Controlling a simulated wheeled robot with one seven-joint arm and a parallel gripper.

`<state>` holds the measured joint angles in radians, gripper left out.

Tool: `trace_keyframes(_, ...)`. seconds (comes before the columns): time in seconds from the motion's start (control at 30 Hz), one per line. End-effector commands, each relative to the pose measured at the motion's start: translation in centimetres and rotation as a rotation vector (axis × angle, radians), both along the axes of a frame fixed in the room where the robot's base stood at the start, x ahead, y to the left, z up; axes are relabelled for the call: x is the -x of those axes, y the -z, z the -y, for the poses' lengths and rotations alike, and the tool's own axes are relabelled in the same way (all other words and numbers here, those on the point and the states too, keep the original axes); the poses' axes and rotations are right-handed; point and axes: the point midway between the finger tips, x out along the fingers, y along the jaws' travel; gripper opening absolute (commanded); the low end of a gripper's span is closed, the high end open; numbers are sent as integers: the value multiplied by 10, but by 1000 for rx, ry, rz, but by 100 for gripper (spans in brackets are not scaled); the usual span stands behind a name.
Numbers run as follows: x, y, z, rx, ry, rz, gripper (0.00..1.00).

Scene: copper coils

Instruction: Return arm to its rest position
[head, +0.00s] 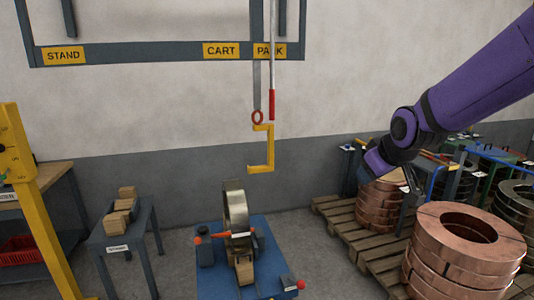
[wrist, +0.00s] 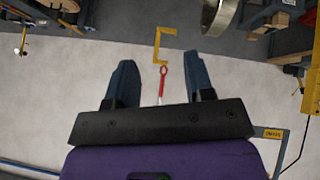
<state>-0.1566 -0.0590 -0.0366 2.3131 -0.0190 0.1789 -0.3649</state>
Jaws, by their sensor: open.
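My gripper (wrist: 160,85) shows in the wrist view with its two dark fingers apart and nothing between them. In the head view my purple arm reaches in from the upper right, and its gripper end is near the copper coils, partly hidden by the arm. Beyond the fingers in the wrist view are a yellow hook (wrist: 159,45) and a red handle (wrist: 162,84). In the head view the yellow hook (head: 270,150) hangs clear of my arm, left of it, above a blue stand (head: 218,285).
Copper coils (head: 465,245) are stacked at the right, with more on a wooden pallet (head: 335,215) behind. The blue stand holds an upright metal coil (head: 236,205). A small table (head: 145,235) with wooden blocks and a yellow post (head: 40,205) stand left. Open floor lies between stand and pallet.

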Motion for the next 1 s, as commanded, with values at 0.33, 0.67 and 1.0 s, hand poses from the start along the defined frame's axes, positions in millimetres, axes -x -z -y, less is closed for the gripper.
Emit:
trace_keyframes(0.33,115,-51,33,-98,185,-109,48)
trace_keyframes(0.67,226,-65,51,-172,358,-210,48)
trace_keyframes(1.0,274,-61,55,-202,439,-258,48)
